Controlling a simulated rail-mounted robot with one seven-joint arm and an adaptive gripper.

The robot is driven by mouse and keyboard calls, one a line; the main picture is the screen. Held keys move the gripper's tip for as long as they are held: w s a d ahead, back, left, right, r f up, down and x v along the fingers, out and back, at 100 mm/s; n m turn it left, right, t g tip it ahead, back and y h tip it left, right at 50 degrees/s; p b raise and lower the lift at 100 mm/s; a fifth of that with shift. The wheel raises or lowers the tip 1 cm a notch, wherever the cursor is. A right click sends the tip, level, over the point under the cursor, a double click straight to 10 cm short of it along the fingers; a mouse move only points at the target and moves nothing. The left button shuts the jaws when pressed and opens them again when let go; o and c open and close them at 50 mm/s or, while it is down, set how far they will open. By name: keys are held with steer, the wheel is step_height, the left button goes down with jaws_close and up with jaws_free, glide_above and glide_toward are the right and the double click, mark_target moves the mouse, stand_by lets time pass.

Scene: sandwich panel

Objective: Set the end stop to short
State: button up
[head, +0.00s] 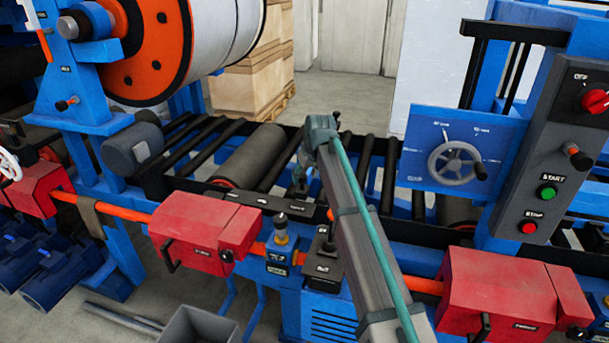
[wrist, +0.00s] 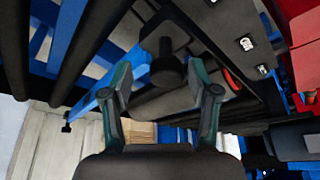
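A dark knob (wrist: 167,68) with a round end, which looks like the end stop's handle, sits between and beyond my fingertips in the wrist view. It stands beside a black rail (wrist: 235,55) with small white labels, too small to read. A blue bar (wrist: 135,72) runs from near the knob toward the lower left. My gripper (wrist: 162,85) is open, with a finger on either side of the knob; I cannot tell whether either touches it. In the head view my gripper (head: 299,188) is low over the roller bed at the rail, and my arm partly hides this spot.
Black rollers (head: 270,170) lie around my gripper. Red boxes (head: 205,232) and a blue-based knob (head: 281,235) stand along the front. At the right are a handwheel (head: 455,163) on a blue plate and a control panel (head: 545,150) with green and red buttons.

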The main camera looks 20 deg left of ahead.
steer(key=shift+a, duration=0.15)
steer(key=shift+r, duration=0.1)
steer(key=shift+s+r, duration=0.2)
steer(key=shift+r, duration=0.35)
steer(key=v, duration=1)
steer(key=shift+d+r, duration=0.3)
steer(key=shift+s, duration=0.1)
